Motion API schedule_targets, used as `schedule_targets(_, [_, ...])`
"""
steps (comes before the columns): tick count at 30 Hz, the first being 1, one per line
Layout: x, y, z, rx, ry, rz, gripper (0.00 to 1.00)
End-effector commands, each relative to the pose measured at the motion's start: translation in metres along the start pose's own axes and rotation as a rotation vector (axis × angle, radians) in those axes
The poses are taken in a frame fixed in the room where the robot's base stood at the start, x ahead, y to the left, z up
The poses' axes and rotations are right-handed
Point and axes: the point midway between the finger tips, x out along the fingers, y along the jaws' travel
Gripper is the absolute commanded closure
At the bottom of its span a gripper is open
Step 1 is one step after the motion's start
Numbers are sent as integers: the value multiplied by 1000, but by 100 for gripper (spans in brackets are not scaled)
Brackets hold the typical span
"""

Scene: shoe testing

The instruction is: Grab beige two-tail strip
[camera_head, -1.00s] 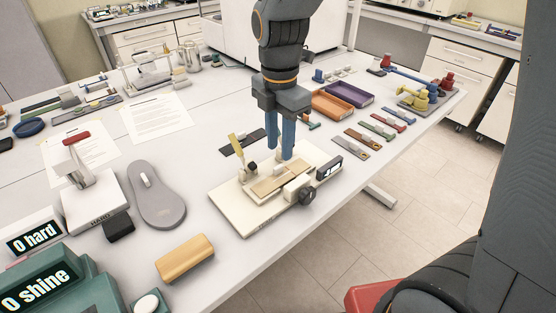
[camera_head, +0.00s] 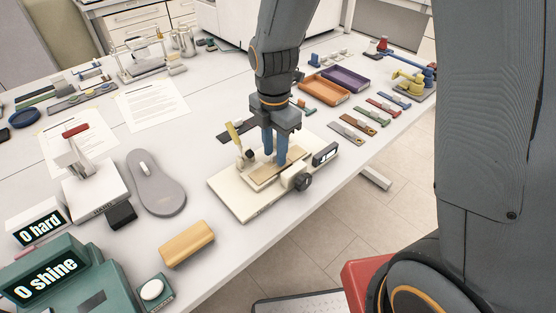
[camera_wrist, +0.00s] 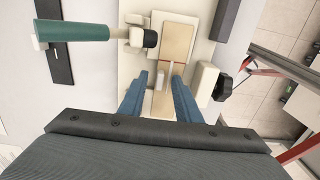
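A beige strip (camera_head: 264,174) lies flat in a cream clamp fixture (camera_head: 238,205) on the white table. In the wrist view the beige strip (camera_wrist: 177,42) runs lengthwise up the fixture, crossed by a thin red line. Its near part (camera_wrist: 162,103) shows between my fingers. My gripper (camera_head: 275,153) points down over the strip. In the wrist view its blue fingers (camera_wrist: 160,82) stand apart, one on each side of the strip, with visible gaps. Whether the fingers touch the fixture is unclear.
In the wrist view a green handle (camera_wrist: 75,32) is at upper left. Several coloured strips (camera_head: 379,108) lie to the right. A tan block (camera_head: 187,243) stands in front.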

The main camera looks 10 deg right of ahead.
Motion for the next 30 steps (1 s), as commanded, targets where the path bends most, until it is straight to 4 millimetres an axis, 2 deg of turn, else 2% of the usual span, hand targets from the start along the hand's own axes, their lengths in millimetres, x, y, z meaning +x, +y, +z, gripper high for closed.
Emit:
schedule_targets(5, [0, 0, 0, 0, 0, 0, 70])
schedule_targets(11, [0, 0, 0, 0, 0, 0, 100])
schedule_targets(23, [-2, 0, 0, 0, 0, 1, 100])
schedule_targets(30, [-20, 2, 0, 0, -1, 4, 100])
